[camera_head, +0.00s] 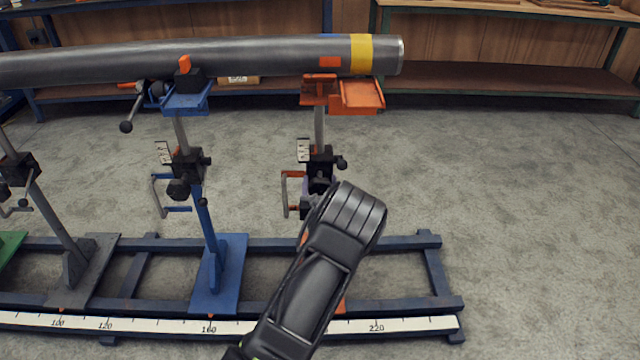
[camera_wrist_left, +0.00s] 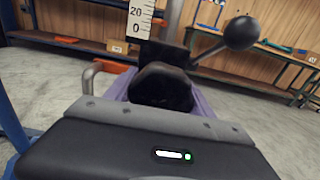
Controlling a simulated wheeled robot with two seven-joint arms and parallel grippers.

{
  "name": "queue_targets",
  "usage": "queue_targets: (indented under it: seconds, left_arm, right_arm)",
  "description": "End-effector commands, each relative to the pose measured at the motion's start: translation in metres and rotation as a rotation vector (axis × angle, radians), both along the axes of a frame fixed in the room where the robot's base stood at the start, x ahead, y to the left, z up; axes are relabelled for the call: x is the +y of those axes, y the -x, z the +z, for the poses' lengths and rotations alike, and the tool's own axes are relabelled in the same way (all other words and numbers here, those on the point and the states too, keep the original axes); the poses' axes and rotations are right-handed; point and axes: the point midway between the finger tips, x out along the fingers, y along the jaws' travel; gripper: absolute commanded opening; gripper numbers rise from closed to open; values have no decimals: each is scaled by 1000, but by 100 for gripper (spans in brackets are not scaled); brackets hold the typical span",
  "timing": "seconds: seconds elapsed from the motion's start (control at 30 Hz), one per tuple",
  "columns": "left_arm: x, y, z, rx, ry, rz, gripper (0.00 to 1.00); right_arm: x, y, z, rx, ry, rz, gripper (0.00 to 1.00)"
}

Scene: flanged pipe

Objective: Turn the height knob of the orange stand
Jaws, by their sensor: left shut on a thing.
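The orange stand (camera_head: 356,97) is under the right end of the grey pipe (camera_head: 230,58). Its post runs down to a black clamp block, and its lower part is hidden behind my left arm. My left gripper (camera_head: 312,190) is at the front of that block. In the left wrist view, the black height knob (camera_wrist_left: 162,88) sits between the purple fingers of my left gripper (camera_wrist_left: 162,100), which are shut on it. A black ball-ended lever (camera_wrist_left: 238,34) and a white scale (camera_wrist_left: 139,18) are just above. My right gripper is not in view.
A blue stand (camera_head: 222,275) with its own knob and crank is to the left, and a grey stand (camera_head: 83,270) is farther left. All stand on a blue rail frame (camera_head: 430,242) with a measuring tape (camera_head: 378,326). The floor to the right is clear.

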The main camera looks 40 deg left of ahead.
Motion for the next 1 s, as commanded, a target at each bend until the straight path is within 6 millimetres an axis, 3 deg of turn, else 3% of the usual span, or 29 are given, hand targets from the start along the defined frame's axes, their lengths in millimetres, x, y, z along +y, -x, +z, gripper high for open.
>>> queue_targets:
  seconds: [0.43, 1.0]
  left_arm:
    - [0, 0, 0, 0, 0, 0, 22]
    - [0, 1, 2, 85, -110, 0, 22]
  right_arm:
    - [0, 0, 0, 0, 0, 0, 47]
    - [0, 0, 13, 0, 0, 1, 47]
